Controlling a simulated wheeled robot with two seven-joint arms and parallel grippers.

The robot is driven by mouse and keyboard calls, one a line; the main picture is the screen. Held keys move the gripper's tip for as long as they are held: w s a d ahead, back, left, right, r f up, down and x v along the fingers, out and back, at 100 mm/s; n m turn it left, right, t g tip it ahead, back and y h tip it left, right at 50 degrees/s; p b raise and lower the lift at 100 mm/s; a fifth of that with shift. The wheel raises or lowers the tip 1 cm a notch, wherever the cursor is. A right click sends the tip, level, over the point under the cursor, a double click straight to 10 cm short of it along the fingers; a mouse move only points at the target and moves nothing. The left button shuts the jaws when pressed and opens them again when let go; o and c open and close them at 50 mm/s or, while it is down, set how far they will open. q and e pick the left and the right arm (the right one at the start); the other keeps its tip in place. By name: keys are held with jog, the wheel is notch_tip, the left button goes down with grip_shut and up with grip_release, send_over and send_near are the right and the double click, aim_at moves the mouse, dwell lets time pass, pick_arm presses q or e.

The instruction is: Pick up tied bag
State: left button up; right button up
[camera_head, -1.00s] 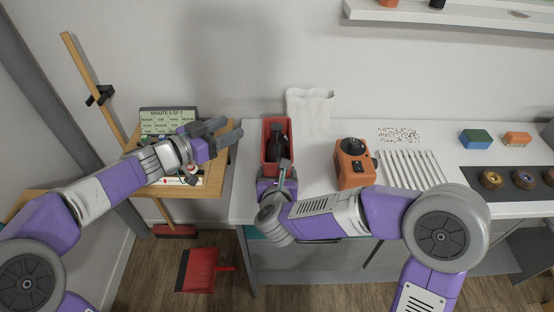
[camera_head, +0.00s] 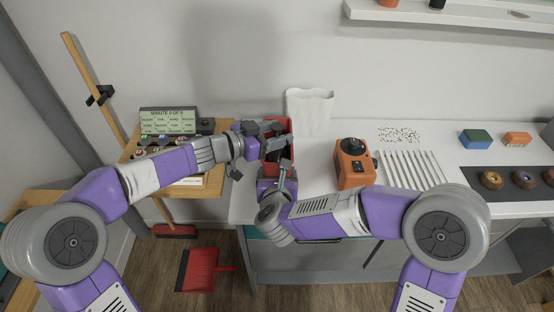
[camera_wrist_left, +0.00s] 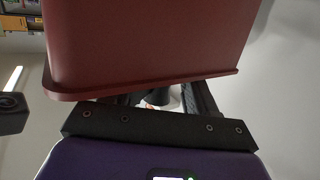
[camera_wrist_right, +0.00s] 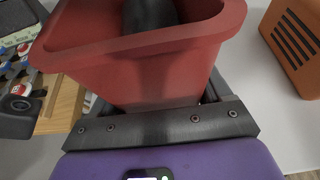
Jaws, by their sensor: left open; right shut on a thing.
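A red bin (camera_head: 268,168) stands on the left end of the white counter. A dark object (camera_head: 279,156) lies inside it; it also shows in the right wrist view (camera_wrist_right: 150,14). I cannot tell whether it is a tied bag. My right gripper (camera_head: 285,172) is shut on the near end of the bin, whose wall (camera_wrist_right: 150,85) fills the space between its fingers. My left gripper (camera_head: 279,138) is open over the bin's far left part. In the left wrist view the bin's wall (camera_wrist_left: 150,40) hides most of its fingers. A pale crumpled paper bag (camera_head: 310,112) stands behind the bin.
An orange device (camera_head: 354,165) stands right of the bin, then a row of metal rods (camera_head: 410,170). A wooden side table (camera_head: 205,184) with a sign (camera_head: 168,121) and several buttons is at left. A red dustpan (camera_head: 200,270) lies on the floor.

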pick_arm(q)
jog(key=shift+x, duration=1.2)
jog(key=shift+f, duration=0.1)
jog(key=shift+a+f, duration=0.1)
grip_shut()
